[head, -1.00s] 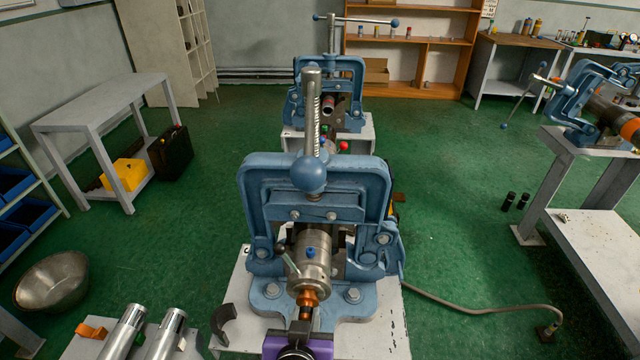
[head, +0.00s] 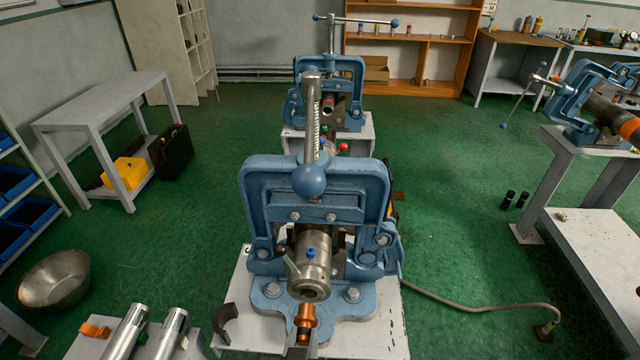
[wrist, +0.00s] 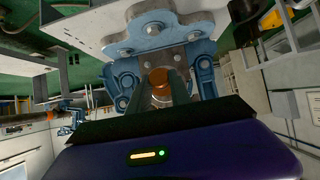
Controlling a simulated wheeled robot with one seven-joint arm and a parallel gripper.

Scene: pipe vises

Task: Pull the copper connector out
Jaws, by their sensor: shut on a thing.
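The copper connector (head: 305,318) is in front of the steel pipe fitting (head: 311,262), which is clamped in the near blue vise (head: 316,205). The fitting's open end shows dark, and the connector is apart from it, nearer to me. My gripper (head: 301,343) is shut on the connector; only its fingertips show at the bottom of the head view. In the wrist view the copper connector (wrist: 160,82) sits between the fingers, with the blue vise (wrist: 152,30) beyond. A small lever and a blue knob are on the fitting.
Two metal cylinders (head: 128,330) and an orange piece (head: 95,330) lie at the lower left. A metal bowl (head: 54,279) is further left. A hose runs along the floor at right.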

